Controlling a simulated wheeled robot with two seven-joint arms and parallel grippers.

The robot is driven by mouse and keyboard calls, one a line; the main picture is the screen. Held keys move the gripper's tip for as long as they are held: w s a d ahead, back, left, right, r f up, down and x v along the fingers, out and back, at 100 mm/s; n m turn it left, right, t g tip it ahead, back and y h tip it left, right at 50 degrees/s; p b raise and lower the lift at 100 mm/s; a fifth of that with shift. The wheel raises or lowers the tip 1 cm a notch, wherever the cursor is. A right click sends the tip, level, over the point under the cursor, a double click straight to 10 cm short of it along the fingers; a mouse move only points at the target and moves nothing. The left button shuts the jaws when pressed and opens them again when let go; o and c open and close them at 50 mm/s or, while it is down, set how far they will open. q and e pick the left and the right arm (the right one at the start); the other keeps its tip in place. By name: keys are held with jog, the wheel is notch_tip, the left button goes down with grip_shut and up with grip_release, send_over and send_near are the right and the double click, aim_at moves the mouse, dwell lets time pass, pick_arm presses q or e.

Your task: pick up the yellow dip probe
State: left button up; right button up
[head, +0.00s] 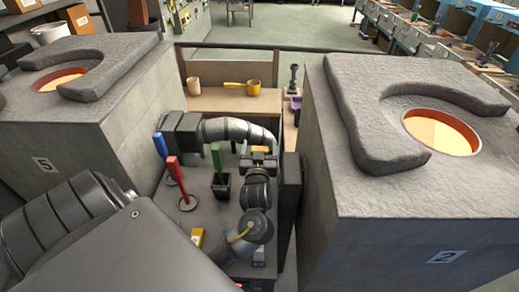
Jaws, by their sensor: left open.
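A small yellow piece (261,149), likely the yellow dip probe's handle, shows at my left gripper (259,158). The rest of it is hidden behind the gripper. The gripper is open, with its tips at this yellow piece. I cannot tell whether the piece stands between the fingers or just beyond them. My right gripper is not in view.
Blue (160,146), red (173,169) and green (216,157) handles stand to the left, the green one in a black holder (220,186). A ribbed grey tube (230,129) arches behind. Furnaces 5 (75,135) and 2 (390,215) flank the bench. A yellow block (198,238) lies nearer.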

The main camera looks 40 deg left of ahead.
pick_arm(q)
jog(key=shift+d, duration=0.1)
jog(key=shift+r, duration=0.1)
jog(key=c, duration=1.1)
